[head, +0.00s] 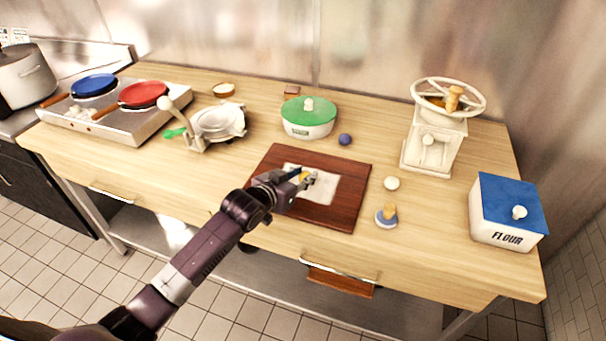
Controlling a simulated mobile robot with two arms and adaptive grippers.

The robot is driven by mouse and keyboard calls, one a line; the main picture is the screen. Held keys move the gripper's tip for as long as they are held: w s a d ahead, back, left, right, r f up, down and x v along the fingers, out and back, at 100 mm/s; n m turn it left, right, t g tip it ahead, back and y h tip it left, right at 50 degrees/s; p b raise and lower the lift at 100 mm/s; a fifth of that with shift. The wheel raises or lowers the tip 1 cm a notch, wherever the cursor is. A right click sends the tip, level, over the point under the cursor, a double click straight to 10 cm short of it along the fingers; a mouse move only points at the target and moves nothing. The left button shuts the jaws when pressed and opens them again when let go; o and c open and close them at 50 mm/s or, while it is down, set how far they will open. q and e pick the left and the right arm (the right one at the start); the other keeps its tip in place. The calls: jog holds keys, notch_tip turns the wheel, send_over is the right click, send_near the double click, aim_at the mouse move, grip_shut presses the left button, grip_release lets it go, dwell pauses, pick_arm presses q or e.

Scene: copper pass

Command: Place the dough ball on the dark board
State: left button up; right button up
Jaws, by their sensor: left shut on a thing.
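The dark board (345,203) is a reddish-brown slab lying flat near the front middle of the counter. A pale sheet (325,189) lies on it. My left gripper (306,178) is over the board and the sheet, shut on a small yellow thing (304,176). This may be the dough ball, but the fingers hide most of it. I cannot tell whether it touches the sheet. A small white ball (391,183) rests on the counter right of the board. My right gripper is not in view.
A green-lidded pot (309,124) and a dark blue ball (345,139) stand behind the board. A wooden-knobbed stamp (386,217), a white wheeled press (433,142) and a flour box (507,216) stand right. A metal press (218,122) and stove (116,117) stand left.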

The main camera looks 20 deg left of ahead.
pick_arm(q)
jog(key=shift+f, duration=0.15)
jog(key=o, duration=1.1)
jog(key=shift+r, duration=0.2)
jog(key=b+v, duration=0.1)
jog(key=v, duration=1.1)
jog(key=shift+f, duration=0.1)
